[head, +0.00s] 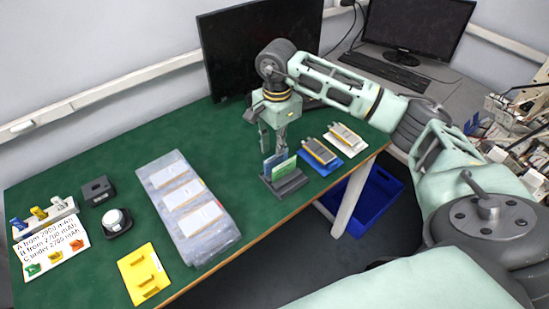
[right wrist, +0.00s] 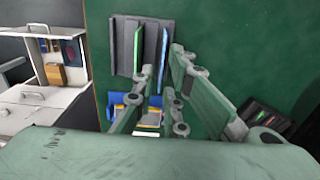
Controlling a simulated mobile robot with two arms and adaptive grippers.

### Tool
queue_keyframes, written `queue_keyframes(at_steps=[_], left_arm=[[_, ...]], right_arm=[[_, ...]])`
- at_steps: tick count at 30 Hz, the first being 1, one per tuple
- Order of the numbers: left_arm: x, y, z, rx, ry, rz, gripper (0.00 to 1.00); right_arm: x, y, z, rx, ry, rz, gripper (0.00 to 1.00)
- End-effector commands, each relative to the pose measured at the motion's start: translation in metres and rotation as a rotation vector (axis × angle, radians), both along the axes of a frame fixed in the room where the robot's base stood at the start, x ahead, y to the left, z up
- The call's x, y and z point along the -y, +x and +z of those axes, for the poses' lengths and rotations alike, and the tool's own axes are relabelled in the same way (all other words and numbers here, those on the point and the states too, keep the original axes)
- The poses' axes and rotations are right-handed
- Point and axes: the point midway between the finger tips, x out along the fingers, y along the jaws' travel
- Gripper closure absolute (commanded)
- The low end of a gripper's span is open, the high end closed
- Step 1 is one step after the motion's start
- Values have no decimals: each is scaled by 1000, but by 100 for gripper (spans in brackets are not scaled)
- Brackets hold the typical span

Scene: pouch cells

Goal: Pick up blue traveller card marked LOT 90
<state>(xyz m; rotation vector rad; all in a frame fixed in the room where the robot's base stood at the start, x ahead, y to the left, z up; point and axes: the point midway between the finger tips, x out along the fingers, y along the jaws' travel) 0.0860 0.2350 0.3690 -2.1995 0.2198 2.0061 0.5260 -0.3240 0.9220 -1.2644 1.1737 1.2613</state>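A blue card (head: 273,164) stands upright in a grey slotted holder (head: 290,186) near the table's front edge, with a green card (head: 285,167) beside it. Any lot marking is too small to read. My right gripper (head: 273,150) points down at the top of the cards. In the right wrist view, the gripper's fingers (right wrist: 162,62) are apart. The blue card (right wrist: 163,60) shows in the gap between them, and the green card (right wrist: 137,50) lies to the left. I cannot tell whether a finger touches a card. My left gripper is not in view.
Right of the holder lie a blue tray (head: 319,163) and a white tray (head: 354,149), each with a pouch cell. A clear tray (head: 203,237) with white-labelled cells lies left. A monitor (head: 240,50) stands behind. A blue bin (head: 372,205) is below the table.

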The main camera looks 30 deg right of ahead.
Motion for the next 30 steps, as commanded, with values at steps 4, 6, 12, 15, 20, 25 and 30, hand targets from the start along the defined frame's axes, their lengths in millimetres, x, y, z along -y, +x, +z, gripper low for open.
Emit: queue_keyframes(at_steps=[4, 6, 12, 15, 20, 25, 30], left_arm=[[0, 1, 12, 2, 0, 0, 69], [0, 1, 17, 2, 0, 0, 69], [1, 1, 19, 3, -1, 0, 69], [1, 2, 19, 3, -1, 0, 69], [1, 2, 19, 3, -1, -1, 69], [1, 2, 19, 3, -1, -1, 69], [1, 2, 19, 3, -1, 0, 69]], right_arm=[[0, -1, -18, -4, 2, 1, 88], [1, -1, -29, -5, 2, 0, 88], [0, 0, -51, -1, 2, 2, 88], [1, 1, -53, 1, 1, 2, 88], [1, 1, -53, 1, 1, 2, 91], [1, 1, -52, 1, 1, 1, 100], [1, 1, -52, 1, 1, 1, 100]])
